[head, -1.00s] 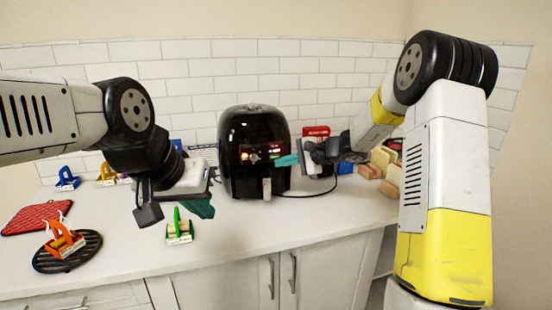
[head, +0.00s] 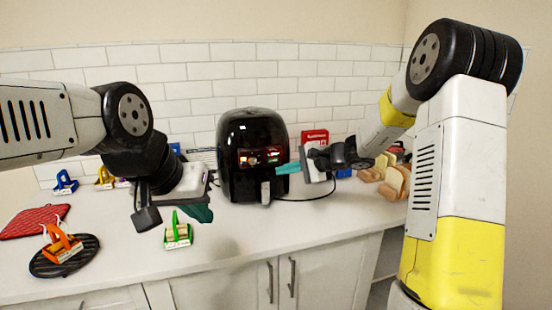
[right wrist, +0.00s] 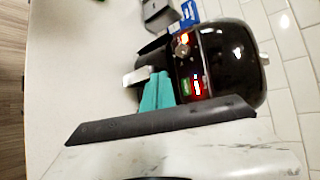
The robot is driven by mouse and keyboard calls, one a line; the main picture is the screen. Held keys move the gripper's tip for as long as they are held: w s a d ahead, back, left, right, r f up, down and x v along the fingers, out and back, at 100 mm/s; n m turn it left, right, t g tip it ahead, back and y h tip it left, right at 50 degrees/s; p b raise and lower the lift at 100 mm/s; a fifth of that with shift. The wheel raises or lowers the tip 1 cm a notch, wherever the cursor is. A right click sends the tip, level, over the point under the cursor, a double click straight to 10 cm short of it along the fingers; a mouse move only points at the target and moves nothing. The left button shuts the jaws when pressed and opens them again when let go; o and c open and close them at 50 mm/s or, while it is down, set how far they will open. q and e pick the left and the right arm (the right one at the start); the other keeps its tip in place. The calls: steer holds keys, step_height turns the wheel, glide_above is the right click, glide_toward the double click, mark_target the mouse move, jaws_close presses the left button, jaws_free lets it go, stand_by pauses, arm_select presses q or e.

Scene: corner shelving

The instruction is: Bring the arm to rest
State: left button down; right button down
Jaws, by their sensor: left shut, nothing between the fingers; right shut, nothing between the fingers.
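My left gripper (head: 202,214) hangs over the counter at centre left, its teal fingers together and empty, pointing down and right. My right gripper (head: 280,169) is in front of the black air fryer (head: 240,135), its teal fingers together and pointing left, with nothing between them. In the right wrist view the shut fingers (right wrist: 157,92) appear beside the air fryer (right wrist: 230,65) and its pale handle (right wrist: 137,76). I cannot tell whether they touch it. My right arm bends at a high elbow on the right of the head view.
A green-handled item (head: 177,232) stands on the counter (head: 290,225) below my left gripper. An orange one (head: 62,243) sits on a round black grill plate (head: 50,268), near a red mat (head: 32,222). A red box (head: 315,138) and bread-like pieces (head: 394,180) lie behind my right arm.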

steer(key=s+r+n+g+h, duration=0.15)
steer(key=s+r+n, duration=0.35)
steer(key=s, duration=0.5)
steer(key=s+d+n+h, duration=0.1)
steer(key=s+d+h, duration=0.1)
steer(key=s+d, duration=0.2)
steer(key=s+d+r+n+h, duration=0.1)
steer(key=s+d+n+h, duration=0.1)
steer(key=s, duration=0.9)
steer(key=s+d+r+n+t+h, duration=0.1)
steer(key=s+d+n+h, duration=0.1)
steer(key=s+d, duration=0.5)
steer(key=shift+s+h, duration=0.7)
steer(key=shift+h, duration=0.05)
steer(key=shift+a+r, duration=0.1)
stand_by(4.0)
